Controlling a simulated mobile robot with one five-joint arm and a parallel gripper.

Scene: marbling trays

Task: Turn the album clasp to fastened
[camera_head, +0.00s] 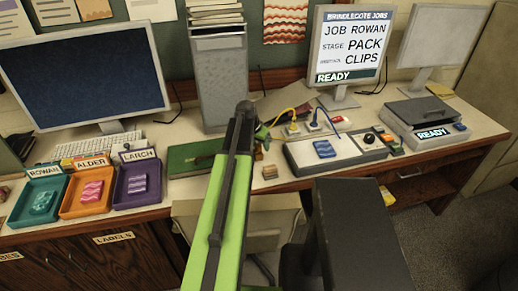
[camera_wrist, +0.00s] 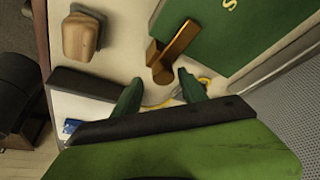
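The green album (camera_head: 192,158) lies on the desk behind my arm in the head view. Its cover (camera_wrist: 235,35) fills the upper right of the wrist view. The brass clasp (camera_wrist: 180,42) is at the album's near edge: a long bar slants from over the cover down past the edge, beside a short brass block. Whether a finger touches the clasp I cannot tell.
A wooden block (camera_wrist: 81,37) stands left of the clasp. A grey panel (camera_head: 305,153) with a blue piece lies right of the album, with yellow and blue cables behind. Orange (camera_head: 84,208) and purple (camera_head: 117,199) trays stand left. A grey tower (camera_head: 221,85) rises behind.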

